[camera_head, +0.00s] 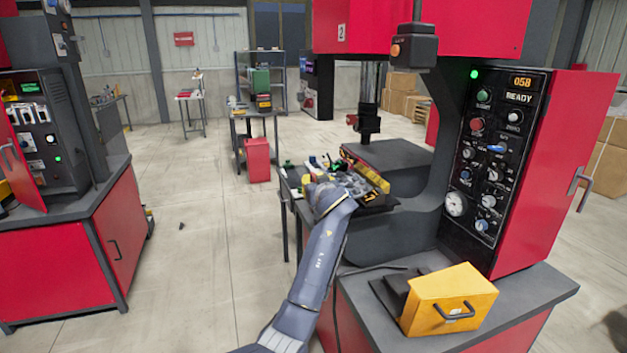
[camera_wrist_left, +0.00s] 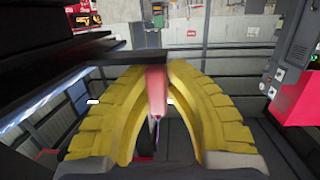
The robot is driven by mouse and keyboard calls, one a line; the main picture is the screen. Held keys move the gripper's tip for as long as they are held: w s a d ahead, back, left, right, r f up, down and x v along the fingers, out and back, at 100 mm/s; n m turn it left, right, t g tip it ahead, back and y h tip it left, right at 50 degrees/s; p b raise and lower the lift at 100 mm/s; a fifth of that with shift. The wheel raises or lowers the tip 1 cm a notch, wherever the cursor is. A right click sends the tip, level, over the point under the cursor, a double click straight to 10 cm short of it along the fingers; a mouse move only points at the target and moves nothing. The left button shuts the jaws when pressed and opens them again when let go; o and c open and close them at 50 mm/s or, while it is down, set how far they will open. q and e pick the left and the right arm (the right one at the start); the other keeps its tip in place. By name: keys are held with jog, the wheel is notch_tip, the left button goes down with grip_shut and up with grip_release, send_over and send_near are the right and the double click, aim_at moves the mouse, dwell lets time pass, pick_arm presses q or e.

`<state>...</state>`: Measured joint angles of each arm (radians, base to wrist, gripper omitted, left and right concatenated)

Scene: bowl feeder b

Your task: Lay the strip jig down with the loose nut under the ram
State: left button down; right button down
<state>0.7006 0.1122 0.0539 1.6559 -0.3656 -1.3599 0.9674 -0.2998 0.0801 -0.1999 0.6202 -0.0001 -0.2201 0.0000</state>
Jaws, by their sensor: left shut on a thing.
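In the head view my left arm reaches up to the press, and my left gripper (camera_head: 338,186) is at the near left edge of the press bed, low beside the ram (camera_head: 368,122). The wrist view shows its yellow fingers (camera_wrist_left: 157,78) shut on a pinkish-red piece (camera_wrist_left: 156,90). A dark flat bar (camera_wrist_left: 135,62) lies across just beyond the fingertips; the red piece and bar look like the strip jig, but I cannot tell where it ends. I cannot make out the loose nut. My right gripper is not in view.
The control panel (camera_head: 493,150) reads READY. A yellow box (camera_head: 452,299) sits on the near right ledge.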

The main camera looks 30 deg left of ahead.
pick_arm(q)
jog(key=shift+f, duration=0.4)
dwell(0.5)
jog(key=c, duration=1.5)
grip_release()
jog(key=shift+o, duration=0.6)
jog(key=shift+f, duration=0.1)
jog(key=v, duration=1.2)
